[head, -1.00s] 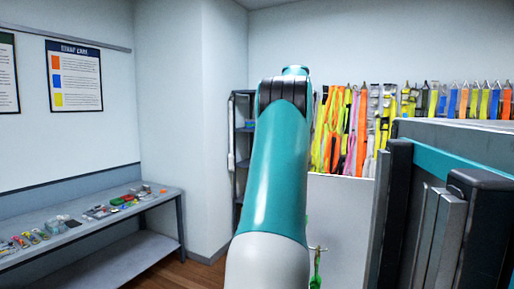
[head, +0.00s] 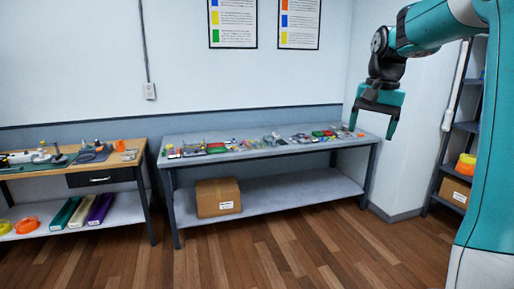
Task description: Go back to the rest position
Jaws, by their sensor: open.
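My gripper (head: 374,128) hangs at the upper right of the head view, at the end of my teal arm, with its jaws pointing down. The jaws are apart and nothing shows between them. In the picture it overlaps the right end of the grey bench (head: 262,151); how far it is from the bench I cannot tell. The strap wall is out of view.
Small parts lie along the grey bench, with a cardboard box (head: 217,197) on its lower shelf. A wooden-topped workbench (head: 115,160) stands at left. A dark shelf rack (head: 462,127) stands at right, partly behind my arm. The wooden floor (head: 270,250) in front is clear.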

